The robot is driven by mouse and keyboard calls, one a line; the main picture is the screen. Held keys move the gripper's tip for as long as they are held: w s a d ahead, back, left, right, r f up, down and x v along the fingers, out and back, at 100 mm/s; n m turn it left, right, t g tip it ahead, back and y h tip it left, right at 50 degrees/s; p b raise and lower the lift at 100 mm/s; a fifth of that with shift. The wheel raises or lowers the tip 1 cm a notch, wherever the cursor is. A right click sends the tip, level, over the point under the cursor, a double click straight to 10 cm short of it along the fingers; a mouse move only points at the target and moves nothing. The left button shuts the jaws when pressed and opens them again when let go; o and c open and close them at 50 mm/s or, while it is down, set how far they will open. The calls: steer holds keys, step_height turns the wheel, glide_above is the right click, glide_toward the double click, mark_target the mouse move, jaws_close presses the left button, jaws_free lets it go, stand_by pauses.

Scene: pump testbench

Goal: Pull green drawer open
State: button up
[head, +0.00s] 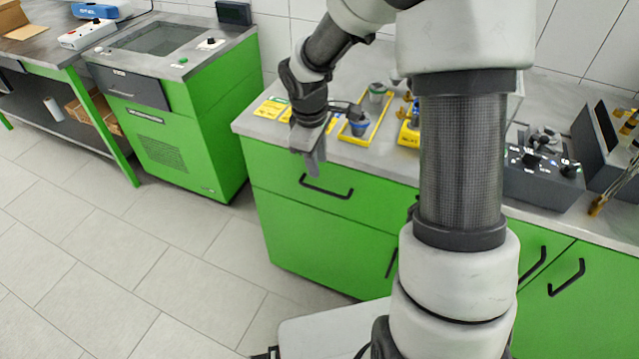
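The green drawer (275,172) is the top front of the middle cabinet, under the grey worktop. It looks shut, its front flush with the cabinet. Its black bar handle (326,188) is in plain view. My gripper (316,165) points down in front of the worktop edge, just above and slightly left of the handle. It appears apart from the handle, though the depth is hard to judge. The fingers are seen from the side and overlap, so their opening is hidden. My arm covers the cabinet's right part.
Yellow trays with small parts (366,125) stand on the worktop behind my gripper. A control box with knobs (540,165) is at right. A second green cabinet (185,130) stands at left. The tiled floor (150,260) in front of it is clear.

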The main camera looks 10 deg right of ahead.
mark_target(321, 189)
steer(key=f, duration=0.3)
steer(key=w+f+b, duration=0.1)
steer(key=f, duration=0.3)
steer(key=d+f, duration=0.1)
steer(key=f, duration=0.2)
steer(key=shift+w+f+b, duration=0.15)
steer(key=shift+w+b, duration=0.15)
steer(key=shift+b, duration=0.05)
jaws_close()
